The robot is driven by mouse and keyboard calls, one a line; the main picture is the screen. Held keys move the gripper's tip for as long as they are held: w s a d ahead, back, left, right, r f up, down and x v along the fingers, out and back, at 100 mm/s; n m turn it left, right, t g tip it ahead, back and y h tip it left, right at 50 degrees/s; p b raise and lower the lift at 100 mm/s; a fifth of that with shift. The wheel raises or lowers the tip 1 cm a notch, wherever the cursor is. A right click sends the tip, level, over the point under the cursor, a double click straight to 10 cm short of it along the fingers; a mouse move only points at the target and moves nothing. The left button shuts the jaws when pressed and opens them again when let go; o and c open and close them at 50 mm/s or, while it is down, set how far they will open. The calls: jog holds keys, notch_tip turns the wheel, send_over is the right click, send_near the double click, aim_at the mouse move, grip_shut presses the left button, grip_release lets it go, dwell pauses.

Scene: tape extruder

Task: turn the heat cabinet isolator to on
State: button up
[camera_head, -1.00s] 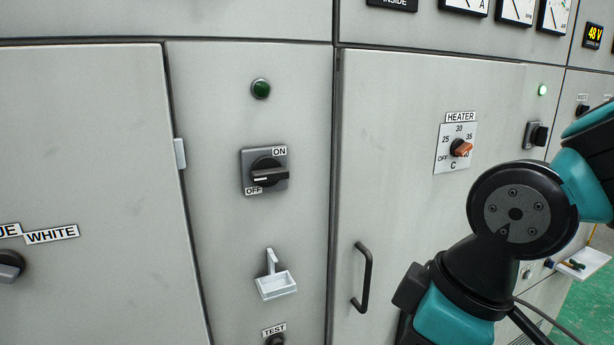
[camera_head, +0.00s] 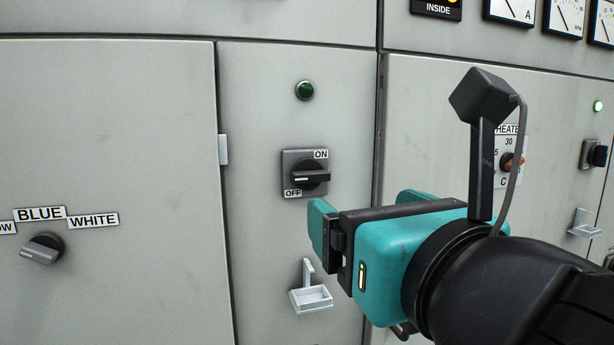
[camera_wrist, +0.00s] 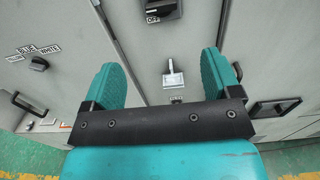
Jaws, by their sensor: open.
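The isolator (camera_head: 312,176) is a dark rotary switch on a square plate, on the narrow grey panel, with an ON label above right and an OFF label below left. Its bar handle lies about level, with a white mark toward its left end. In the wrist view the isolator (camera_wrist: 162,8) is cut off at the top edge, with its OFF label showing. My gripper (camera_head: 364,208) is open and empty, below and right of the isolator in the head view, and apart from it. In the wrist view both teal fingers of my gripper (camera_wrist: 162,65) are spread.
A dark green lamp (camera_head: 304,90) sits above the isolator. A small white tray (camera_head: 311,298) sticks out from the panel below it. A grey selector knob (camera_head: 42,249) is on the left door. The heater dial (camera_head: 510,160) is partly hidden behind my arm.

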jog(key=p, duration=0.6)
send_near(313, 178)
jog(key=p+x, duration=0.5)
jog(key=x, duration=0.5)
jog(key=shift+c, duration=0.5)
jog(key=c, duration=0.8)
